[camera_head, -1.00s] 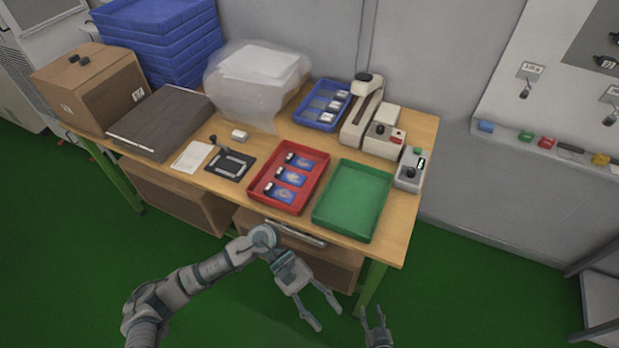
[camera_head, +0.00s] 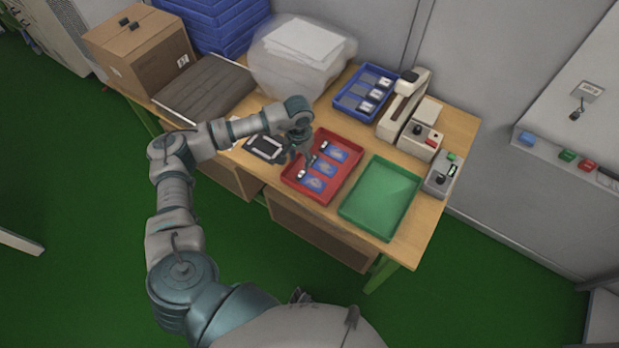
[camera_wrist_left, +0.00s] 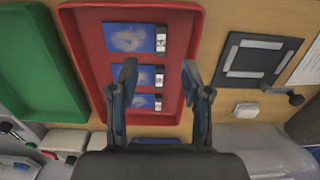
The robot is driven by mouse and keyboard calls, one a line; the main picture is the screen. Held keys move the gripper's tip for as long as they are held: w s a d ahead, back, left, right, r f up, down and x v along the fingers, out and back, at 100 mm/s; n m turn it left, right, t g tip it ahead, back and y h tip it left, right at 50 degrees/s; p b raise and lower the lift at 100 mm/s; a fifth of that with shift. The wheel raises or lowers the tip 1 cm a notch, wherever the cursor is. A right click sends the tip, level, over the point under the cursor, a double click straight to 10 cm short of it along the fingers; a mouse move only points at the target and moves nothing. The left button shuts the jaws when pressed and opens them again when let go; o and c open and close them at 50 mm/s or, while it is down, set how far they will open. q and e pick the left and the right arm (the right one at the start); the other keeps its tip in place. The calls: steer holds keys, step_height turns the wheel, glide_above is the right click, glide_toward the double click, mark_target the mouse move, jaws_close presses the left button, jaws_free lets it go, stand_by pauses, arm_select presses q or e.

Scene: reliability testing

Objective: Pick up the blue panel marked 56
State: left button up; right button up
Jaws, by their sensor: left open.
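Three blue panels lie in a red tray (camera_head: 343,178) on the table: a rear one (camera_head: 336,153), a middle one (camera_head: 323,168) and a front one (camera_head: 314,184). Their numbers are too small to read, so I cannot tell which is 56. My left gripper (camera_head: 303,160) is over the tray's left part. In the left wrist view the gripper (camera_wrist_left: 159,72) is open and empty, its fingers spread around the tray's edge area near the middle panel (camera_wrist_left: 130,76). The other panels (camera_wrist_left: 130,38) (camera_wrist_left: 140,101) lie above and below it there. My right gripper is out of view.
A green tray (camera_head: 381,197) stands empty right of the red one. A black square fixture (camera_head: 266,149) lies to its left. A blue tray (camera_head: 364,93), a press-like device (camera_head: 404,105) and a control box (camera_head: 442,176) stand behind and to the right.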

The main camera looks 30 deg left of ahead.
arm_select(q)
glide_above(300, 175)
steer(key=f, duration=0.4)
steer(key=shift+a+f, duration=0.25)
steer(key=shift+a, duration=0.15)
steer(key=f, duration=0.2)
steer(key=d+f, duration=0.1)
steer(key=f, duration=0.1)
steer(key=shift+w+d+f, duration=0.15)
steer(key=shift+f, duration=0.1)
steer(key=shift+a+f, duration=0.1)
steer(key=shift+a, duration=0.35)
jaws_close()
steer(key=shift+d, duration=0.2)
